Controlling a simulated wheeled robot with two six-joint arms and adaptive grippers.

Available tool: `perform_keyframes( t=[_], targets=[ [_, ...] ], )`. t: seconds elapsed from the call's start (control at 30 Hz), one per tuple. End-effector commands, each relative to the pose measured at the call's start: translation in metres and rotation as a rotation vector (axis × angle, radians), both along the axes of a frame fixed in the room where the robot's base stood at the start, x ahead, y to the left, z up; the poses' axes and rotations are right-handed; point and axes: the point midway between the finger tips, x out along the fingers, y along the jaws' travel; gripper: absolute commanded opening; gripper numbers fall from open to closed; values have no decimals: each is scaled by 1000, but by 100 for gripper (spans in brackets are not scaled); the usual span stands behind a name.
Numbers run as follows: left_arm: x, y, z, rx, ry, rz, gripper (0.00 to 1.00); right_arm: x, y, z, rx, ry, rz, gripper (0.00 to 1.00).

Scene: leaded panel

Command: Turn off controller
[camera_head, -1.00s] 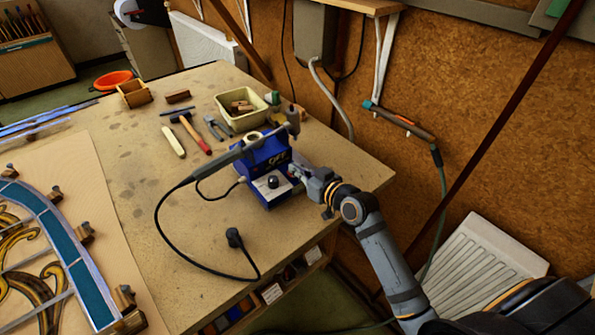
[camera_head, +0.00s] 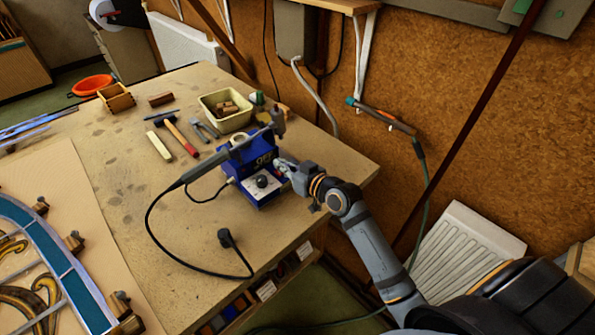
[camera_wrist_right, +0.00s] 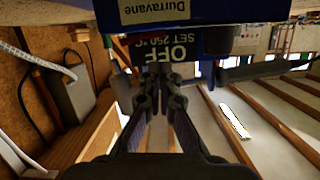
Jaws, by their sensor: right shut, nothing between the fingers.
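The controller (camera_head: 252,192) is a blue box with a light front panel and a black knob (camera_head: 262,181). It stands near the right edge of the workbench. Its dark display (camera_head: 264,159) shows OFF; in the right wrist view the display (camera_wrist_right: 175,50) reads OFF and SET 250 °C. A corded iron (camera_head: 222,160) rests across the controller. My right gripper (camera_head: 281,167) is shut and empty, at the right side of the controller's front. In the right wrist view its fingertips (camera_wrist_right: 165,75) are close to the display; contact cannot be told. My left gripper is not in view.
A cream tub (camera_head: 213,122) with brown blocks and several hand tools lie behind the controller. A black plug (camera_head: 225,238) and cable lie in front. A leaded panel (camera_head: 60,265) fills the left. Bare bench (camera_head: 120,185) lies between.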

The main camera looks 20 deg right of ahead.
Motion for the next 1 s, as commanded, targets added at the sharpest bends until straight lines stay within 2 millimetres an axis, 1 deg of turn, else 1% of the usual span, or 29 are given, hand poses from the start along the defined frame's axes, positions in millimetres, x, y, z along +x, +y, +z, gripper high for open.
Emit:
perform_keyframes(
  t=[0.03,0.07,0.1,0.23,0.4,0.43,0.5,0.6,0.7,1.0],
  targets=[
    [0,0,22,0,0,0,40,4,-2,25,-2,-5,-3,0],
    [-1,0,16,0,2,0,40,-1,-5,20,-7,-2,-3,0],
    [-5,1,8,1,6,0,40,-13,-8,15,-10,-2,-2,0],
    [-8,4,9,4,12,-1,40,-43,-16,24,-12,-2,1,0],
    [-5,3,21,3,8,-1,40,-71,-23,36,-9,-2,2,0],
    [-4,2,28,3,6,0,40,-75,-25,38,-8,0,-3,0],
    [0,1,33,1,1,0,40,-82,-28,40,-7,-2,-5,0],
    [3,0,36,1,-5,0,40,-88,-29,40,-3,-5,-3,0],
    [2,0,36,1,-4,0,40,-90,-29,40,-1,-7,-1,0],
    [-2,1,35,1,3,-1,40,-89,-29,39,0,-7,-2,0]
  ],
)
